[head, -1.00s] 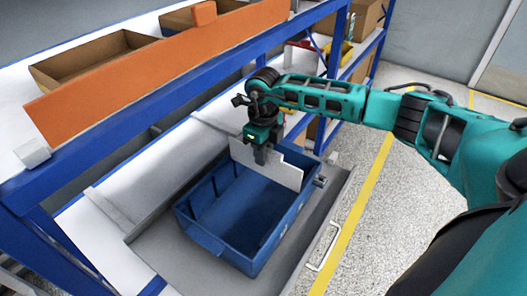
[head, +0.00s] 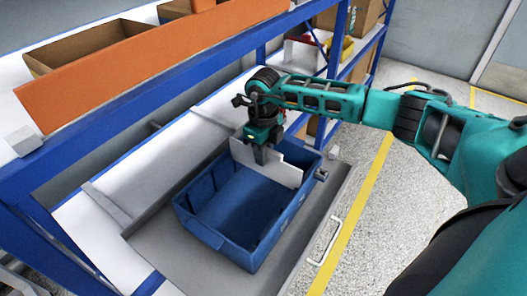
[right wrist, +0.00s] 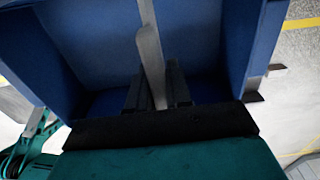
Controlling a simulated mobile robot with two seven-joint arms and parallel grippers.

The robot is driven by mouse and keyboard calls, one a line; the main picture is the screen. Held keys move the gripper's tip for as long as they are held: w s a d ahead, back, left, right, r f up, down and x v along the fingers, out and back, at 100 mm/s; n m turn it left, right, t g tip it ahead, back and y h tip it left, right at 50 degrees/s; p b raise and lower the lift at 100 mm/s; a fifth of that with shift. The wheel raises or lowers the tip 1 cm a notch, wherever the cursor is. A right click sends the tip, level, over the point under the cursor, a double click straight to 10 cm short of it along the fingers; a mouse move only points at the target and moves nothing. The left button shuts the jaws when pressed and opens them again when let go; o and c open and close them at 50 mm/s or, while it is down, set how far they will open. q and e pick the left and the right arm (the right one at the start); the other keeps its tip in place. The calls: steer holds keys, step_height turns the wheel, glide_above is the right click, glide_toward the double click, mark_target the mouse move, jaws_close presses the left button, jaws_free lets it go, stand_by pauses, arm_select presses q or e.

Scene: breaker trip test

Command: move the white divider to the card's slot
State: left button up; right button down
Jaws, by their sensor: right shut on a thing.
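The white divider (head: 284,171) is a thin upright plate with a stepped top edge, at the far end of the blue bin (head: 205,232). My right gripper (head: 261,157) is shut on its upper edge from above. In the right wrist view, the divider (right wrist: 150,45) shows edge-on between the two dark fingers (right wrist: 153,88), with the blue bin walls (right wrist: 237,45) around it. The divider's lower part appears inside the bin; whether it sits in a slot cannot be told. I cannot make out the card or the slots. My left gripper is not in view.
The bin stands on a grey drawer-like tray (head: 150,238) with a white handle (head: 324,247). A blue rack (head: 140,105) with an orange front board (head: 150,68) and cardboard boxes (head: 95,45) rises behind. Open floor with a yellow line (head: 362,200) lies right.

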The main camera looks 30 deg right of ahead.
mark_target(264, 170)
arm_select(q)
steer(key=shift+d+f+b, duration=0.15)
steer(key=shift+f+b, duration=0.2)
arm_select(e)
steer(key=shift+f, duration=0.6)
arm_select(q)
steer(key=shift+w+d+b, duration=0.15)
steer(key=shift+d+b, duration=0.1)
steer(key=shift+b, duration=0.2)
arm_select(e)
steer(key=shift+f, duration=0.65)
arm_select(q)
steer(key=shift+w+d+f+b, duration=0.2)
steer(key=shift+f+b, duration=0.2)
steer(key=shift+b, duration=0.45)
arm_select(e)
steer(key=shift+f, duration=1.15)
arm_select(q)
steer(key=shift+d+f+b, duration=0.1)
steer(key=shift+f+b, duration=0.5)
arm_select(e)
steer(key=shift+f, duration=0.8)
steer(key=c, duration=1)
jaws_free()
steer(key=shift+o, duration=0.2)
